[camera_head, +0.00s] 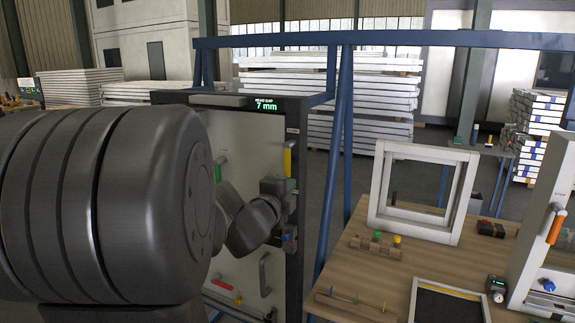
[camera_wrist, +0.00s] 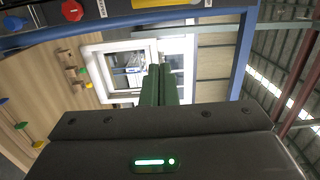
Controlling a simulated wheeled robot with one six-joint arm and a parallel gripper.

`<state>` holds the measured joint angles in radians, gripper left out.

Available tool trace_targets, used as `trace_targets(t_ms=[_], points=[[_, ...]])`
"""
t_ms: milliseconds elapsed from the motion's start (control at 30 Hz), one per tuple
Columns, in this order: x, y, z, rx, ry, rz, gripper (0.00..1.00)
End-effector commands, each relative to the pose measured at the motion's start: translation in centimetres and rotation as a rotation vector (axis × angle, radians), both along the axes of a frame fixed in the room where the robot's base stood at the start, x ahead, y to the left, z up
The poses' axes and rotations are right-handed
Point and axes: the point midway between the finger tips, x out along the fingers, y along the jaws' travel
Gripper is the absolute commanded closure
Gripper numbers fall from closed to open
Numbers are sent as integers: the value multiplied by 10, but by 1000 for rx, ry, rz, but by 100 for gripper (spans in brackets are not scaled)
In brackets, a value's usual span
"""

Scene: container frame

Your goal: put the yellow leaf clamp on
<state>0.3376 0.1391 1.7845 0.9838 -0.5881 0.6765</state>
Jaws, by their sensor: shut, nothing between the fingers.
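A yellow upright bar (camera_head: 287,160), which looks like the yellow leaf clamp, is at the right edge of the pale panel (camera_head: 245,150), just above my wrist. A sliver of yellow with green beside it also shows at the top edge of the wrist view. My gripper's green fingers (camera_wrist: 160,86) are shut and empty, pointing away from the panel toward the bench side. In the head view my wrist is close in front of the panel's right edge; the fingertips cannot be made out there. Whether the yellow bar is seated or loose cannot be told.
A wooden bench (camera_head: 345,265) at right carries a white window frame (camera_head: 425,190), a rack with coloured knobs (camera_head: 376,245) and a dark tray (camera_head: 447,305). A blue post (camera_head: 335,170) stands between panel and bench. The display (camera_head: 266,105) reads head gap 7 mm.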

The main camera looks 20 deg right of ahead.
Motion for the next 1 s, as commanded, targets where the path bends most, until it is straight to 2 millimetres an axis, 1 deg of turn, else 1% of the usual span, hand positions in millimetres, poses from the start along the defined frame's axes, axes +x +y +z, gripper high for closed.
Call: trace_targets(t_ms=[267,433,900,967,1000], points=[[1,-1,-1,-1,2,1,100],[11,-11,0,0,3,0,100],[65,-69,1,-1,4,1,100],[71,-75,0,-1,5,1,100],[79,-68,3,-1,4,6,100]])
